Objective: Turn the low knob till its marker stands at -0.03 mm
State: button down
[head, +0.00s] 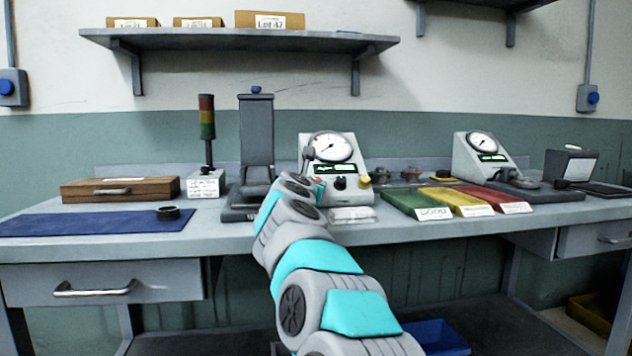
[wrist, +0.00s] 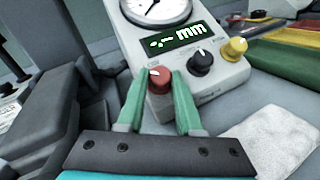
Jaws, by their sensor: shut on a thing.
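A pale gauge unit (wrist: 215,80) fills the upper middle of the wrist view. It carries a round dial (wrist: 157,8), a green-lit display (wrist: 175,40) showing dashes and "mm", and three knobs in a row. My gripper (wrist: 161,76) has its green fingers closed on the sides of the red knob (wrist: 158,82), the leftmost one. The red knob has a pale marker at its top; its label and scale are too small to read. The black knob (wrist: 201,62) and yellow knob (wrist: 234,48) are untouched. The head view shows the unit (head: 352,192) beyond my arm.
A grey stand (head: 257,140) and a signal tower (head: 207,130) stand left of the unit. Green, yellow and red trays (head: 420,203) lie to its right, with a second gauge unit (head: 482,157) beyond. A white cloth (wrist: 275,140) lies in front of the unit.

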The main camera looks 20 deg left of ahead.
jog(key=shift+a+m+h+p, duration=0.1)
jog(key=shift+m+h+p, duration=0.35)
jog(key=shift+m+h, duration=0.2)
jog(key=shift+m, duration=0.25)
jog(key=c, duration=0.6)
grip_release()
jog(key=shift+s+b, duration=0.35)
jog(key=shift+s, duration=0.15)
jog(key=shift+s+d+r+b, duration=0.1)
jog(key=shift+s+b, duration=0.4)
jog(key=shift+s, duration=0.6)
jog(key=shift+s+d+r+b, duration=0.15)
jog(key=shift+s+b, duration=0.3)
jog(key=shift+s, duration=0.7)
jog(key=shift+s+d+r+b, duration=0.1)
jog(key=shift+s+b, duration=0.4)
jog(key=shift+s, duration=0.6)
